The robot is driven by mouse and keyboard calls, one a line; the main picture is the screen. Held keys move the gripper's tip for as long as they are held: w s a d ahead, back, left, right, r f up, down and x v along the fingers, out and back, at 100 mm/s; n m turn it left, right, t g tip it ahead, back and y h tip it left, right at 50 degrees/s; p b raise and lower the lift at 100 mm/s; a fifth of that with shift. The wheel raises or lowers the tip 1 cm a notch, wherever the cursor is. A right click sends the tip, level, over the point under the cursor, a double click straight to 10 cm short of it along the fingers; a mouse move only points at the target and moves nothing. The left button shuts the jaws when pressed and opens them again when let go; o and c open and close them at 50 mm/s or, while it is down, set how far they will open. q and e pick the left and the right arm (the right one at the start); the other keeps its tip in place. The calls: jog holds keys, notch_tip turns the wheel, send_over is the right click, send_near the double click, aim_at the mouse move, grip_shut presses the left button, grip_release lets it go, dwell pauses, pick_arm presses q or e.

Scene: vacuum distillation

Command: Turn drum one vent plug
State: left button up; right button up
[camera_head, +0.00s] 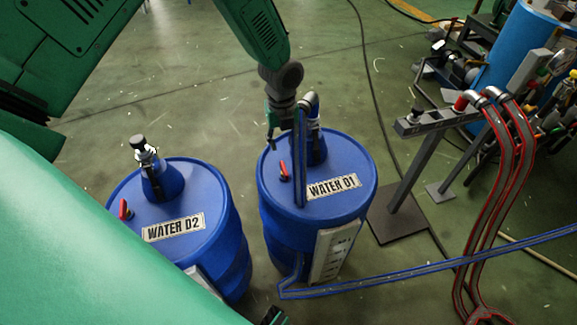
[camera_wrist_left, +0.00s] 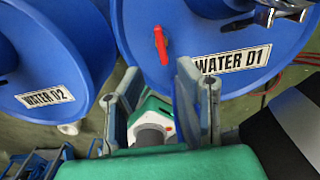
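Drum one is the blue drum (camera_head: 345,160) labelled WATER D1, standing upright in the middle of the head view. Its vent plug is a small red handle (camera_head: 284,171) on the lid, left of the label; it also shows upright in the left wrist view (camera_wrist_left: 161,45). My left gripper (camera_head: 281,128) hangs over the back left of the lid, apart from the red plug. In the left wrist view its two fingers (camera_wrist_left: 158,82) are spread with nothing between the tips, and the plug shows beyond them. One finger is partly hidden in the head view.
A blue hose (camera_head: 301,160) rises from drum one's lid close to my gripper, beside a dark blue fitting. A second blue drum (camera_head: 215,200), WATER D2, stands to the left. A metal stand (camera_head: 404,190) with red hoses (camera_head: 487,225) is on the right.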

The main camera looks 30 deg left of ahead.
aim_at(284, 165)
pick_arm(q)
jog(key=f, duration=0.4)
jog(key=f+b, duration=0.1)
jog(key=f, duration=0.4)
jog(key=shift+d+f, duration=0.2)
jog(key=shift+f, duration=0.1)
jog(key=shift+a+f, duration=0.1)
jog(key=shift+f, duration=0.35)
grip_shut()
